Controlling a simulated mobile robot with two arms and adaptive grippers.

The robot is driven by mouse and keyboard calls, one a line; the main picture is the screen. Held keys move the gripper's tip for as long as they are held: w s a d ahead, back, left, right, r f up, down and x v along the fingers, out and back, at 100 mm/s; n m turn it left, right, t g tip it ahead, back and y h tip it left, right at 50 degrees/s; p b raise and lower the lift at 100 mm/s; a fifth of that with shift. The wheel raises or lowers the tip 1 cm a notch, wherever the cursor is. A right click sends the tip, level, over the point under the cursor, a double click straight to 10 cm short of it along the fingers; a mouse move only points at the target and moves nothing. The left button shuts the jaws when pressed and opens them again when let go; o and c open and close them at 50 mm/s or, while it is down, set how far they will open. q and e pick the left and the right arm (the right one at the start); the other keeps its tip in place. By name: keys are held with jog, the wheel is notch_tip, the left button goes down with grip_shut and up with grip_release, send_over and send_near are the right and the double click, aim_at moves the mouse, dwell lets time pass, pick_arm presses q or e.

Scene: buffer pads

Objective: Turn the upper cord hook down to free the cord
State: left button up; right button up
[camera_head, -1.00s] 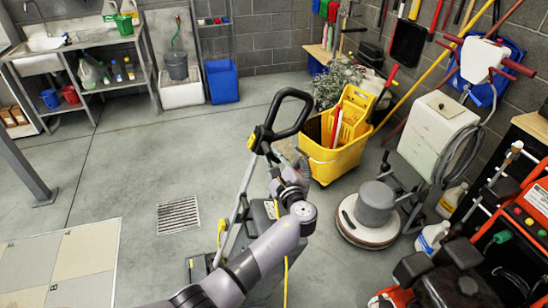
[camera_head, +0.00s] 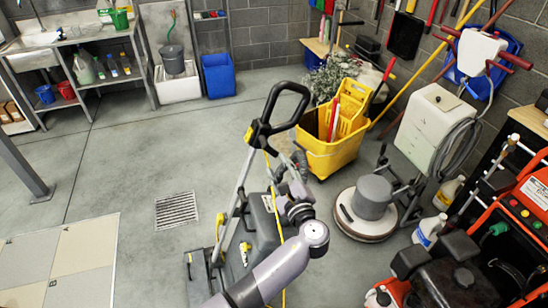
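A grey upright floor machine (camera_head: 262,222) with a black loop handle (camera_head: 287,100) stands in the middle. A yellow cord (camera_head: 272,180) runs down its handle column and past my arm. A small yellow part (camera_head: 249,134) sits just below the loop, and another curved yellow part (camera_head: 220,222) is lower on the left; I cannot tell which is the upper cord hook. My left gripper (camera_head: 298,162) is just right of the column, below the loop. Its fingers are small and dark, and I cannot tell whether they are open or touch anything. My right gripper is out of view.
A yellow mop bucket (camera_head: 330,158) stands behind and right of the machine. A floor drain (camera_head: 176,210) and open floor lie to the left.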

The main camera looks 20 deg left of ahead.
pick_arm(q)
jog(key=shift+v, duration=2.1)
